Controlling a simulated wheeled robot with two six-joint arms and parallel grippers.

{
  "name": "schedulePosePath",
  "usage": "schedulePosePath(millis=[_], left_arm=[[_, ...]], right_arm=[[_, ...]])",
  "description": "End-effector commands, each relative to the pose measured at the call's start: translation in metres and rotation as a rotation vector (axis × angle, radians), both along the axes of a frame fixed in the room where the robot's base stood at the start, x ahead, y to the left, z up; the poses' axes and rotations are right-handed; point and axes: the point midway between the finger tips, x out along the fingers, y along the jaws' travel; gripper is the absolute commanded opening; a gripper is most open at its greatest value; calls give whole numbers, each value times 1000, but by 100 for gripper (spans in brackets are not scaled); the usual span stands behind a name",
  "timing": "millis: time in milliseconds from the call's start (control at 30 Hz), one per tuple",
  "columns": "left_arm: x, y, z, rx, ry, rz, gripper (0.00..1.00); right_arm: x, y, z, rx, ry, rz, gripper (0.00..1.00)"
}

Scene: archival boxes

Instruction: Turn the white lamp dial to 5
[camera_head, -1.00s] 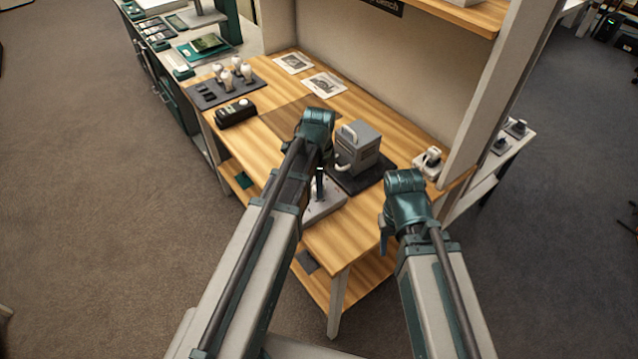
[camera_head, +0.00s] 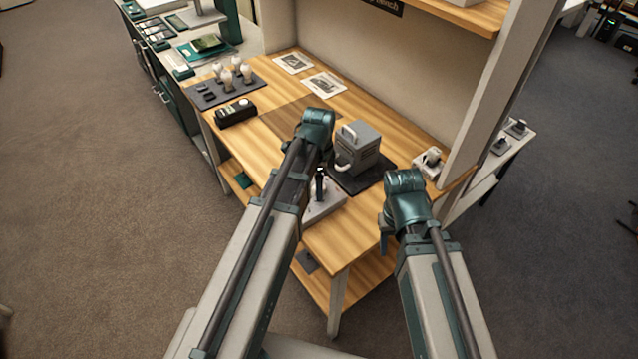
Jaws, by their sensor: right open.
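A pale control panel (camera_head: 326,207) lies at the front of the wooden bench, largely hidden behind my left arm. A dark upright part shows above it; I cannot tell whether it belongs to the panel or to my left gripper. No white dial or numbers can be made out. My left arm reaches over the panel, and its jaws cannot be made out. My right gripper (camera_head: 385,240) is open and empty, pointing down near the bench's front right edge, partly hidden by its own wrist.
A grey box with a handle (camera_head: 359,145) stands on a dark base behind the panel. A black device with a white knob (camera_head: 236,112) and a dark tray (camera_head: 212,96) with white bulbs are at left. A small white device (camera_head: 430,160) sits at right.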

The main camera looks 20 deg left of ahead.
Motion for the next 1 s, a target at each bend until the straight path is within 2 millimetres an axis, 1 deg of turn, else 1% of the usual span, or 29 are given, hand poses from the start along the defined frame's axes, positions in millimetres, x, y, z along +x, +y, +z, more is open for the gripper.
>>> schedulePosePath(millis=[167, 367, 567, 1000], left_arm=[[0, 0, 3, 0, 0, 0, 74], [0, 0, 18, 0, 0, 0, 74], [0, 0, 44, 0, 0, 0, 74], [0, 0, 111, 0, 0, 0, 74]], right_arm=[[0, 0, 3, 0, 0, 0, 50], [0, 0, 18, 0, 0, 0, 50], [0, 0, 44, 0, 0, 0, 50], [0, 0, 111, 0, 0, 0, 50]])
